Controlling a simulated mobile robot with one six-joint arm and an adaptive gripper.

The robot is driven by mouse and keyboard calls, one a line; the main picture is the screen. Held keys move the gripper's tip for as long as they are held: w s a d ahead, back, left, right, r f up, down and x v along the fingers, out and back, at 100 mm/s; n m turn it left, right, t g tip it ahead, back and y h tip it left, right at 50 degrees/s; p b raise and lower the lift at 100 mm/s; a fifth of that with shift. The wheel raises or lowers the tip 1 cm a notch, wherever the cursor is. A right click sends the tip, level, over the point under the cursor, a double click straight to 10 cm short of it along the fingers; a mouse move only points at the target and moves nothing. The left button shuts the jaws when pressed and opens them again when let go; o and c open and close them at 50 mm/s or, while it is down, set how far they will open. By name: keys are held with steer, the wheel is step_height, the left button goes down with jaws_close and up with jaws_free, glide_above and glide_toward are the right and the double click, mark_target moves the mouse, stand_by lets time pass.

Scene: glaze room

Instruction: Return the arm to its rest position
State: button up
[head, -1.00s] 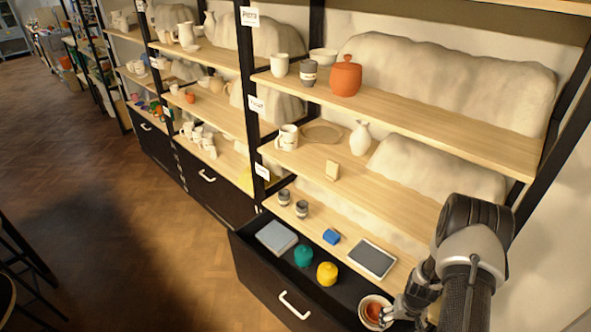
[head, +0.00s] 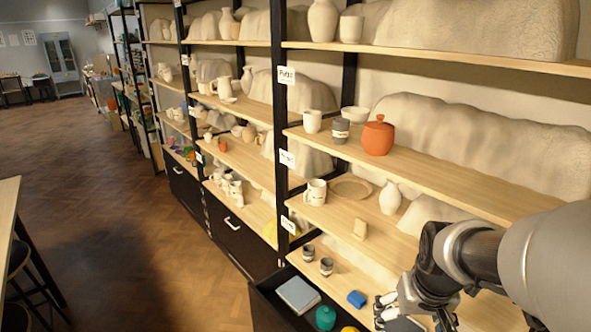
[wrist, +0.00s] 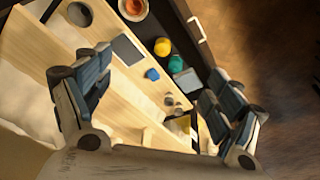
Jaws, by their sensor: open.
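My gripper (head: 405,312) is at the lower right of the head view, in front of the lowest shelf boards. The wrist view shows its two fingers spread wide apart with nothing between them (wrist: 155,92). My gripper is clear of the shelf and of the open drawer (head: 268,309). The wrist view looks down past the fingers at the drawer and the shelf. The head view cuts off part of my arm at the right edge.
The drawer holds a grey box (head: 297,294), a teal jar (head: 325,317), a yellow jar (wrist: 162,47) and a bowl (wrist: 133,8). A blue block (head: 357,299) and small cups (head: 326,266) sit nearby. An orange jar (head: 378,136) stands higher. Floor at left is open.

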steer(key=s+a+r, duration=0.4)
steer(key=s, duration=0.4)
steer(key=s+a+r+n+t, duration=0.1)
steer(key=s+a+r, duration=0.3)
steer(key=s, duration=0.4)
steer(key=shift+s+t+y, duration=0.15)
steer(key=shift+t+y, duration=0.15)
steer(key=shift+c, duration=0.5)
